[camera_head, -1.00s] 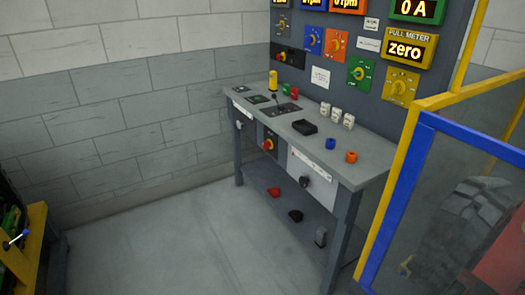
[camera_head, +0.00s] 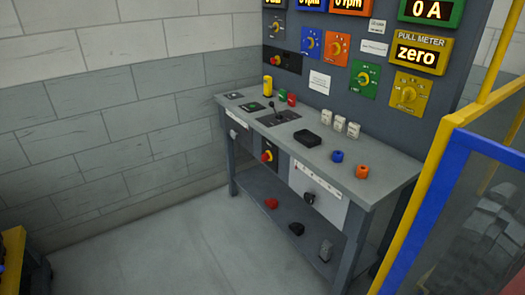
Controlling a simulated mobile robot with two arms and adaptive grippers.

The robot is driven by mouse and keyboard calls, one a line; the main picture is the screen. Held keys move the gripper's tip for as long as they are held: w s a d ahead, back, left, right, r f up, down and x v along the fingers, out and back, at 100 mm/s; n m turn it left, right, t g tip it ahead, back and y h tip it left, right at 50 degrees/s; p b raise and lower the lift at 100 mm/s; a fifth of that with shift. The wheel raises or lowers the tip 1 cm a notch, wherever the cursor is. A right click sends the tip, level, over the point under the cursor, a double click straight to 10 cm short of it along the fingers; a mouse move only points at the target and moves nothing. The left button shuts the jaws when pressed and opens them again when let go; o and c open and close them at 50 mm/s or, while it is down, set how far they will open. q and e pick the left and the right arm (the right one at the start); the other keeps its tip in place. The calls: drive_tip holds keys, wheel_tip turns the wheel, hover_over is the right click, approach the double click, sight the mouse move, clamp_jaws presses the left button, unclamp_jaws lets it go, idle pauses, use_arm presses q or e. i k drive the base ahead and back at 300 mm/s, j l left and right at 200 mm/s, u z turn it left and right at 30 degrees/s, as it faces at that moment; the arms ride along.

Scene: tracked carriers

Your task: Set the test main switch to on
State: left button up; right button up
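A grey control bench (camera_head: 395,179) stands against an upright dark panel (camera_head: 318,38). A red rotary switch on a yellow plate (camera_head: 267,156) is on the bench's front face, left of a white front panel. A second red-and-yellow switch (camera_head: 276,60) sits on a dark strip low on the upright panel. The labels are too small to read, so I cannot tell which is the test main switch or how either is set. A black knob (camera_head: 309,197) is on the white front panel (camera_head: 331,202). Neither of my grippers is in view.
A yellow-and-blue framed barrier (camera_head: 436,150) stands close on the right. A yellow object (camera_head: 12,250) is at the lower left edge. The floor (camera_head: 165,245) in front of the bench is clear. A lower shelf (camera_head: 260,190) holds red and black items.

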sight(265, 156)
drive_tip(key=i+j+z, duration=0.1)
drive_tip(key=i+j, duration=0.4)
drive_tip(key=j, duration=0.15)
drive_tip(key=i+j+z, duration=0.25)
drive_tip(key=i+j, duration=0.25)
drive_tip(key=j, duration=0.25)
drive_tip(key=i+j+z, duration=0.1)
drive_tip(key=j, duration=0.25)
drive_tip(key=i+j, duration=0.35)
drive_tip(key=j+z, duration=0.05)
